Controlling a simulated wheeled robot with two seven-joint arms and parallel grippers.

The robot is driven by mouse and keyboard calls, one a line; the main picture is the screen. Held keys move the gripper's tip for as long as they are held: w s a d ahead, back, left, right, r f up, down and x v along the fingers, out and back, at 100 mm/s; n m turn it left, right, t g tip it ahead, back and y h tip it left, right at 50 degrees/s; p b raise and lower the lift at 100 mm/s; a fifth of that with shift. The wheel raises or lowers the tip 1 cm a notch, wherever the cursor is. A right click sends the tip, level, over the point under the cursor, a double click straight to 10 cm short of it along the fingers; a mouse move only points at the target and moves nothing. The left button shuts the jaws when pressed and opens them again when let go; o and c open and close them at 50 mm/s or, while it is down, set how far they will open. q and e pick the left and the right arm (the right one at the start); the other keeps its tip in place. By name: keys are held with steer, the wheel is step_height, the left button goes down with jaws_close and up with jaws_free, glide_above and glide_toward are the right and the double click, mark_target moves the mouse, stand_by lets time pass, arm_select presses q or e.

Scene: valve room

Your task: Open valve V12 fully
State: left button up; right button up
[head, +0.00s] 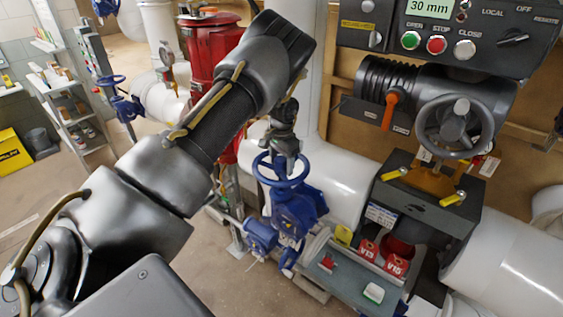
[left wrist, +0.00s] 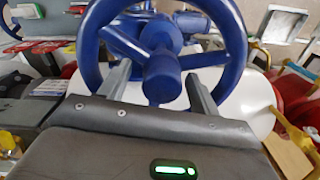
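A blue handwheel (head: 283,170) tops a blue valve body (head: 297,210) beside the white pipe, near the middle of the head view. My left gripper (head: 286,150) points down at this wheel from above. In the left wrist view the wheel (left wrist: 235,45) fills the top, with its round hub (left wrist: 162,75) and spokes. The two fingers of my left gripper (left wrist: 158,80) are spread, one on either side of the hub, with nothing clamped between them. I cannot tell whether they touch the spokes. No V12 label is readable. My right gripper is not in view.
An actuator with a grey handwheel (head: 456,125) and an orange lever (head: 390,110) stands at right, under a control box (head: 450,40). A tray (head: 345,270) holds red tags marked V13 and V15. Another blue valve (head: 127,107) and a shelf (head: 85,125) are at left.

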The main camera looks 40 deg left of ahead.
arm_select(q)
steer(key=shift+s+a+f, duration=0.1)
steer(key=shift+s+a, duration=0.05)
steer(key=shift+r+p, duration=0.35)
steer(key=shift+r, duration=0.1)
step_height(320, 180, up, 6)
steer(key=p, duration=0.3)
steer(key=shift+p, duration=0.35)
